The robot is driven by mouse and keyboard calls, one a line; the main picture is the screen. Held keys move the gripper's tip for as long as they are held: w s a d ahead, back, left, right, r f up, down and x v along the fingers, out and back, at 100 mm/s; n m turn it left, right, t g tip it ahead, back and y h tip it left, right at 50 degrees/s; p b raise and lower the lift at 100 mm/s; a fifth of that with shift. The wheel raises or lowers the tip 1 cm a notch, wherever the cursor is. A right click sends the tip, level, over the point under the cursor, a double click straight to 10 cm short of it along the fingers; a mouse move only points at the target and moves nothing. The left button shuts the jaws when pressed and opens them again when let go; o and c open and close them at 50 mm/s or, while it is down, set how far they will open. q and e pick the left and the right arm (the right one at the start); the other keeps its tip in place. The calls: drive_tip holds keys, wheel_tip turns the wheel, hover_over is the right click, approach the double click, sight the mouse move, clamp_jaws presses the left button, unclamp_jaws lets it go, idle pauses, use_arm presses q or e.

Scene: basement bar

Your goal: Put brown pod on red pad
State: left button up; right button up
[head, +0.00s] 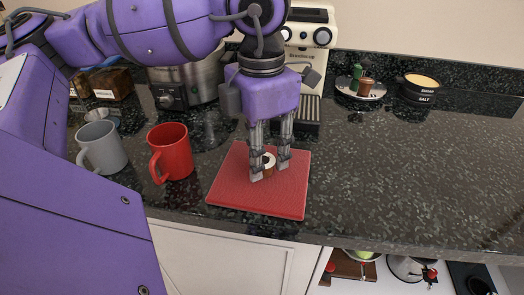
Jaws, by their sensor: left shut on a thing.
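The red pad (285,201) lies flat on the dark counter, in front of the coffee machine. My left gripper (270,172) comes down from above over the middle of the pad. Its fingers are shut on the small brown pod (269,161), which shows a pale top. The fingers partly hide the pod. I cannot tell whether the pod touches the pad or is just above it. My right gripper is not in view.
A red mug (172,152) and a grey mug (102,147) stand left of the pad. A cream coffee machine (311,36) stands behind. A plate (349,91) with green and brown pods and a black round container (420,88) are at the back right. The right counter is clear.

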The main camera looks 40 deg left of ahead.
use_arm(q)
drive_tip(key=shift+f, duration=0.15)
drive_tip(key=o, duration=0.8)
drive_tip(key=shift+c, duration=0.2)
drive_tip(key=shift+r, duration=0.25)
wheel_tip(320, 180, up, 12)
drive_tip(key=p, duration=0.2)
drive_tip(key=shift+f, duration=0.1)
